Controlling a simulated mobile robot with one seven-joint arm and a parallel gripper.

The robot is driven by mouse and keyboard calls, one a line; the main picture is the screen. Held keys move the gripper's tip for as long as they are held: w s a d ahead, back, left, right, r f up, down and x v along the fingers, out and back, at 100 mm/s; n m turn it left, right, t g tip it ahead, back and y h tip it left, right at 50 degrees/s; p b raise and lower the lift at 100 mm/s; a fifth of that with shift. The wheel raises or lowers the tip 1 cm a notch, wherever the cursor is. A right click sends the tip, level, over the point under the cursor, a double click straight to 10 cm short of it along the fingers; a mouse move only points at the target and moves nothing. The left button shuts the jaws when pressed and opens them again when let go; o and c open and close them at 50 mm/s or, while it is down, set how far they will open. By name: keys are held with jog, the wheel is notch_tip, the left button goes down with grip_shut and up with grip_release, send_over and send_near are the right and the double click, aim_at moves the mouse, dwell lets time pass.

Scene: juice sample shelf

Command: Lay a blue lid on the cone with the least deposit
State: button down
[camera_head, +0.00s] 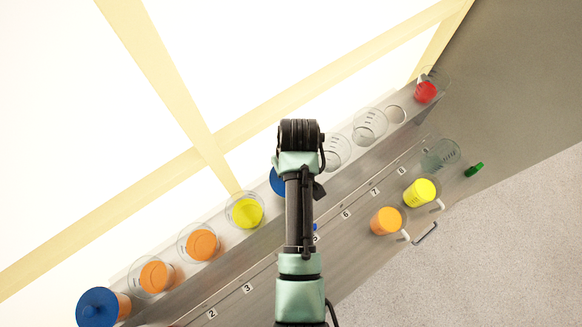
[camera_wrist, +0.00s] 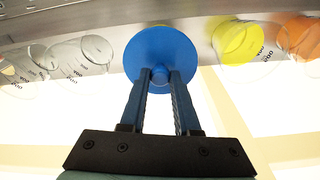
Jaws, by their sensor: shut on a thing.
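My gripper (camera_wrist: 160,78) is shut on the knob of a blue lid (camera_wrist: 162,48) in the wrist view. In the head view this lid (camera_head: 276,181) shows only as a blue edge left of my arm, which hides my fingers. Left of my arm stand a cone with yellow juice (camera_head: 247,213) and two with orange juice (camera_head: 202,246) (camera_head: 156,277). Another blue lid (camera_head: 98,307) covers an orange cone at the far left. Deposits are too small to compare.
Clear glass vessels (camera_head: 369,126) stand right of my arm, then a red-filled one (camera_head: 426,92). On the lower front level stand an orange mug (camera_head: 386,221), a yellow mug (camera_head: 420,192), a clear glass (camera_head: 440,156) and a green object (camera_head: 474,170). Number labels (camera_head: 248,288) line the edge.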

jog(key=c, duration=0.6)
grip_release()
jog(key=shift+c, duration=0.2)
notch_tip(320, 180, up, 12)
jog(key=s, duration=0.1)
jog(key=shift+s+d, duration=0.2)
jog(key=shift+d, duration=0.1)
